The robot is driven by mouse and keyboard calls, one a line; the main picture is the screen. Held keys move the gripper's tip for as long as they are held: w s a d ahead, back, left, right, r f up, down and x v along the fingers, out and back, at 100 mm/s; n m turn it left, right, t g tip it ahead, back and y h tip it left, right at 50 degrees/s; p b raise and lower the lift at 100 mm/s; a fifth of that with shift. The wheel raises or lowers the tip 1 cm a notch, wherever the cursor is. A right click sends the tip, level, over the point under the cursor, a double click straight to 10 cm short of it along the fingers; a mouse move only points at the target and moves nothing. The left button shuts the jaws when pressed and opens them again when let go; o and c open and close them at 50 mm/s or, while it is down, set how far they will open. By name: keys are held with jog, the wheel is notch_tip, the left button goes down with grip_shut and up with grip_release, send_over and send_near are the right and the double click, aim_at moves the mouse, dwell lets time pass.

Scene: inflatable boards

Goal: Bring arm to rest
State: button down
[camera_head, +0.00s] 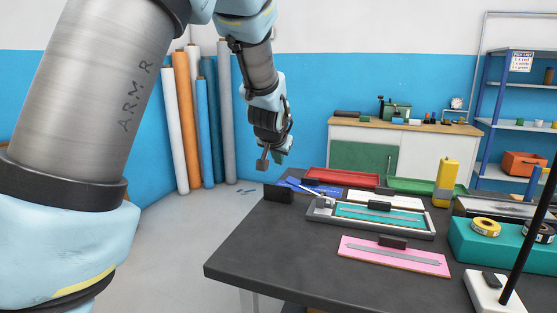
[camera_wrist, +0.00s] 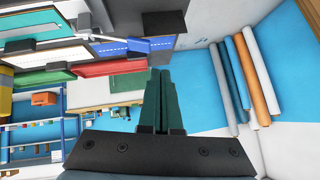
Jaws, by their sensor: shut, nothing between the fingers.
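On the table lie a pink board (camera_head: 395,262), a grey tray (camera_head: 410,230) with a teal panel, a red tray (camera_head: 340,177) and a yellow bottle (camera_head: 447,180). Upright rolls (camera_head: 182,120) stand against the blue wall.

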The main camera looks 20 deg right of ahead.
dwell(0.3)
jog(key=s+a+f+n+g+y, duration=0.1)
jog(key=a+f+n+y, duration=0.15)
jog(key=a, duration=0.75)
jog(key=s+a+f+n+g+y, duration=0.1)
jog(key=a+f+n, duration=0.15)
jog(key=a, duration=0.75)
jog(key=s+a+f+n+g+y+p, duration=0.1)
jog(key=s+a+f+n+g, duration=0.2)
jog(key=s+a, duration=1.1)
jog(key=a+g, duration=0.1)
jog(key=a, duration=0.2)
jog(key=shift+a+f, duration=0.15)
jog(key=shift+f, duration=0.2)
jog(key=c, duration=1.6)
grip_release()
